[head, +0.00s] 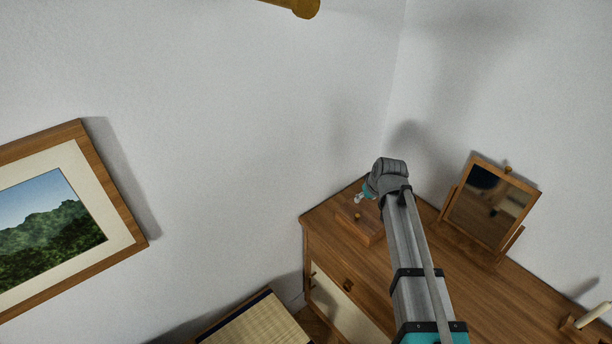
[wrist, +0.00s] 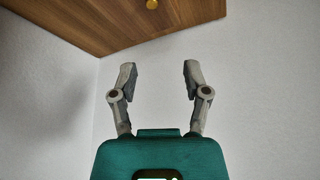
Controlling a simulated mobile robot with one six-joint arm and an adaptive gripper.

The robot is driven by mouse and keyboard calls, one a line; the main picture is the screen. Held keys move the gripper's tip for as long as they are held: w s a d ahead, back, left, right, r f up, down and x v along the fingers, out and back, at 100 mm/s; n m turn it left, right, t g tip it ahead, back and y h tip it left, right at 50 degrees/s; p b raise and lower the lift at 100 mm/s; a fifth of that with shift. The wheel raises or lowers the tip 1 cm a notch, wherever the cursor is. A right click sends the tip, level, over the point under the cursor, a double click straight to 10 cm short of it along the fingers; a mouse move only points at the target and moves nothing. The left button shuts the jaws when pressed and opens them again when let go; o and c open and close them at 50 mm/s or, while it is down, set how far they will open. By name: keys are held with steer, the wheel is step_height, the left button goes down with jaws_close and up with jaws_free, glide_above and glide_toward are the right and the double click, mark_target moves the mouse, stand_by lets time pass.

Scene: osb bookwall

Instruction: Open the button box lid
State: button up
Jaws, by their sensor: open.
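The button box (head: 372,236) is a small brown wooden box on the dresser top, near its left end in the head view. A brass knob (head: 357,216) shows on it, and its lid looks shut. My gripper (head: 358,199) is just above and behind the box in the head view, apart from the knob. In the wrist view my gripper (wrist: 158,72) has its two grey fingers spread with nothing between them. A brass knob (wrist: 152,4) shows at the top edge there, beyond the fingertips, against a wooden surface. My arm covers the box's right side in the head view.
The wooden dresser (head: 460,290) stands in the room corner against grey walls. A tilting mirror (head: 491,205) stands on it, right of my arm. A framed picture (head: 50,225) hangs left. A woven-topped piece (head: 262,325) sits below.

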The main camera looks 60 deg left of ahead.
steer(key=s+a+r+m+t+y+b, duration=0.1)
steer(key=s+a+m+t+y+b, duration=0.1)
steer(key=s+a+y+b, duration=0.3)
steer(key=s+a+r+m+t+y+b, duration=0.1)
steer(key=s+a+y+b, duration=0.4)
steer(key=a, duration=0.6)
steer(key=shift+s+m+t+y+b, duration=0.3)
steer(key=shift+s+m+t+b, duration=0.15)
steer(key=shift+m+b, duration=0.65)
steer(key=shift+a, duration=0.1)
